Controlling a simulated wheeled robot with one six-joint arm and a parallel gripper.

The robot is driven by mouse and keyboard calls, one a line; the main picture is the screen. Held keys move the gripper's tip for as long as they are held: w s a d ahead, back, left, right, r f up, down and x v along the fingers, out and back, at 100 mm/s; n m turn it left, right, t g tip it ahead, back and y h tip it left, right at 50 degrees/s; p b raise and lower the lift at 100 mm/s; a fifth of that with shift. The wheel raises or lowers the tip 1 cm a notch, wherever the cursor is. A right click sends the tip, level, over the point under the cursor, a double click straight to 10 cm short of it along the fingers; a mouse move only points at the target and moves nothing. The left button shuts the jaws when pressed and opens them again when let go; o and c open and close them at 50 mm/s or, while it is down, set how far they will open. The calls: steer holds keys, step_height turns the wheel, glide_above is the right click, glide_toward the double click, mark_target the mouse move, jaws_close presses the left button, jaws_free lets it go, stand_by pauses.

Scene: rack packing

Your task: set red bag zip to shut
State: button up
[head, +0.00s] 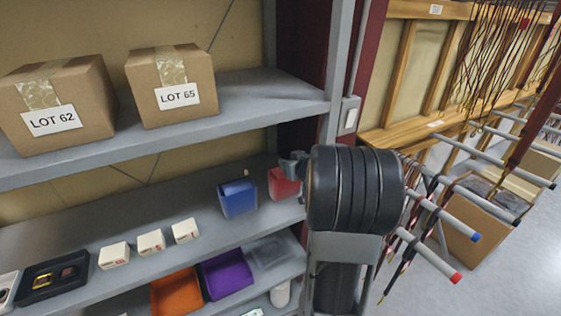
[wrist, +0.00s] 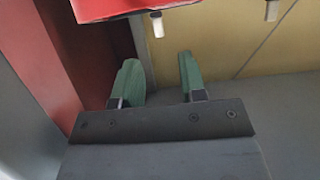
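The red bag (head: 284,186) stands on the middle shelf at its right end, partly hidden by my arm. In the wrist view, part of the red bag (wrist: 110,8) shows along the top edge, with a small pale tab (wrist: 157,24) at its edge. I cannot tell whether its zip is open or shut. My gripper (wrist: 158,64) has its two green fingers apart, with nothing between them. The tab is just beyond the gap between the fingertips. In the head view, my gripper (head: 294,164) is close to the top of the red bag.
A blue bag (head: 238,197) stands left of the red one. Small white boxes (head: 150,242) and a black tray (head: 52,279) sit farther left. Cartons stand on the shelf above (head: 250,97). A grey upright is close on the right. Orange and purple bins sit below.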

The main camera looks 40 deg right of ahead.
steer(key=x, duration=0.7)
steer(key=shift+w+d+f, duration=0.1)
steer(key=shift+w, duration=0.15)
jaws_close()
stand_by(0.3)
